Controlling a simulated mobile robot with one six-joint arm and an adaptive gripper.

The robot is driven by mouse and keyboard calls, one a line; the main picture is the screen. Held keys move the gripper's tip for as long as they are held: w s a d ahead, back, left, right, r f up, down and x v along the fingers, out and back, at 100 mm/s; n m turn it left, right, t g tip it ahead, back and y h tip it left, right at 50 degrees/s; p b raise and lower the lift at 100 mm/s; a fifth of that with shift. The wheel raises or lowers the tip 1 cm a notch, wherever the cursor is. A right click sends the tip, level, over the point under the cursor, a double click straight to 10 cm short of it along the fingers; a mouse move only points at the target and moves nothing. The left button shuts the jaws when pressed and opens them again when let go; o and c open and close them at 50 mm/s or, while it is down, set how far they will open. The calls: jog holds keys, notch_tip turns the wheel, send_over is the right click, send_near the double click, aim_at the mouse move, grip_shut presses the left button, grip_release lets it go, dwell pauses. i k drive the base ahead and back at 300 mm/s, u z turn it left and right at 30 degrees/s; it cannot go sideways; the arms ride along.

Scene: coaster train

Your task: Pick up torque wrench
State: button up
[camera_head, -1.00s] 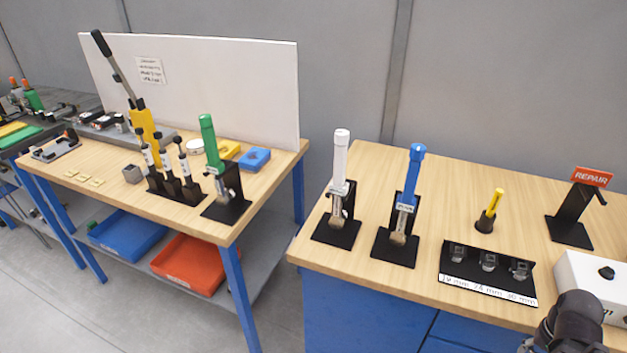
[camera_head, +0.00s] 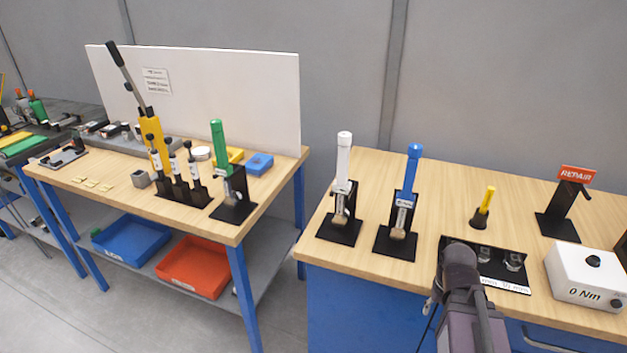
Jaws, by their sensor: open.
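Three torque wrenches stand upright in black stands. The white-handled wrench (camera_head: 344,160) and the blue-handled wrench (camera_head: 411,172) are side by side on the right bench. The green-handled wrench (camera_head: 218,147) is on the left bench, near its right corner. Part of my arm, purple-grey with a rounded black end, rises from the lower edge in front of the right bench, right of the blue wrench and apart from it in the picture. I can make out no gripper fingers, and none of the wrenches is held.
My arm partly covers a black socket tray (camera_head: 513,262). Behind it stands a yellow-handled tool (camera_head: 487,199). A white 0 Nm box (camera_head: 588,277) and a REPAIR stand (camera_head: 563,211) are at right. A gap separates the benches. Blue (camera_head: 130,243) and red (camera_head: 194,268) bins sit below the left bench.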

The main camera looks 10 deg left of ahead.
aim_at(341, 185)
jog(key=u, duration=0.75)
jog(key=k, duration=0.95)
jog(key=z, duration=0.1)
jog(key=i, duration=0.9)
jog(key=u, duration=0.05)
